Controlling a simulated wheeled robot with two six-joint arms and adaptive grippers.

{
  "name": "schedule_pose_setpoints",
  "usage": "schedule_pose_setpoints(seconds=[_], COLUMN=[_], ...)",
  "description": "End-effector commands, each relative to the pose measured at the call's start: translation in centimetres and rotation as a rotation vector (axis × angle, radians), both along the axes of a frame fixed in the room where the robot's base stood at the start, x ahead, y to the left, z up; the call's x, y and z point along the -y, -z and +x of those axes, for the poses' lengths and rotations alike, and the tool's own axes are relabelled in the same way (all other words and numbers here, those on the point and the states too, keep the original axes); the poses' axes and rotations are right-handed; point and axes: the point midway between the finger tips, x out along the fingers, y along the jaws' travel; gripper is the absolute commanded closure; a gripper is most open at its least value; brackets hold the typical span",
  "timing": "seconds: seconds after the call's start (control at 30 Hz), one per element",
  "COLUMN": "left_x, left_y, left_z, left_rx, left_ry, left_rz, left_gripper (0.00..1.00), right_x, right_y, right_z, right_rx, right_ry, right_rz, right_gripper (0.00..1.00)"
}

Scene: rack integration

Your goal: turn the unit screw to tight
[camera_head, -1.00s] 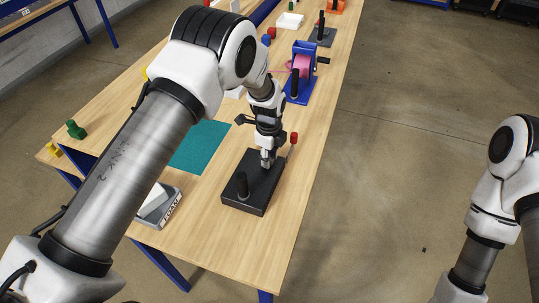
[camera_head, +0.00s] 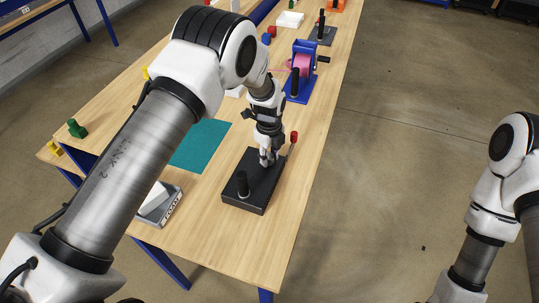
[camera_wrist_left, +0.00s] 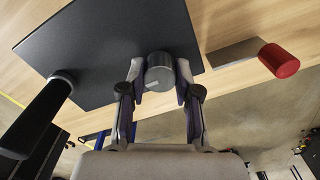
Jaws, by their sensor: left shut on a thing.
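The unit (camera_head: 250,195) is a dark flat block on the wooden bench, with a black upright handle (camera_head: 242,184) and a red-tipped lever (camera_head: 294,137). My left gripper (camera_head: 267,160) is over its far part. In the left wrist view the unit screw (camera_wrist_left: 159,72) is a short dark grey knob with a pale mark on its end face. The fingers of my left gripper (camera_wrist_left: 158,95) are shut on the knob, one on each side. The red tip (camera_wrist_left: 279,61) and black handle (camera_wrist_left: 45,115) flank it. My right arm shows at the right, but its gripper is out of view.
A teal mat (camera_head: 203,145) lies to the left of the unit. A blue stand with a pink roll (camera_head: 301,66) is farther back. The bench's right edge is close to the unit.

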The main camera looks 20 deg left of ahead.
Motion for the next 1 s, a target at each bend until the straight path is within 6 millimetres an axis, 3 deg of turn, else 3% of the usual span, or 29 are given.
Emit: schedule_pose_setpoints(seconds=[0.03,0.07,0.1,0.47,0.57,0.83,1.0], left_x=[0.0,0.0,0.0,0.0,0.0,-0.1,-0.1], left_y=[0.1,0.1,0.1,-0.7,-2.4,-9.2,-11.5], left_z=[-0.1,-0.1,-0.1,0.1,0.1,0.1,0.1], left_rx=[-0.002,-0.002,-0.001,0.001,0.002,0.002,0.000], left_ry=[0.000,0.000,-0.001,-0.001,-0.001,-0.002,-0.002], left_rz=[0.000,0.000,0.000,0.000,0.000,0.000,-0.001], left_gripper=[0.57,0.47,0.43,0.43,0.43,0.43,0.43], right_x=[0.0,0.0,0.0,0.0,0.0,0.0,0.0], right_y=[0.0,0.0,0.0,0.0,0.0,0.0,0.0], right_z=[0.0,0.0,0.0,0.0,0.0,0.0,0.0], right_rx=[0.000,0.000,0.000,0.000,0.000,0.000,0.000], right_ry=[0.000,0.000,0.000,0.000,0.000,0.000,0.000], right_rz=[0.000,0.000,0.000,0.000,0.000,0.000,0.000], right_gripper=[0.51,0.51,0.51,0.51,0.51,0.51,0.51])
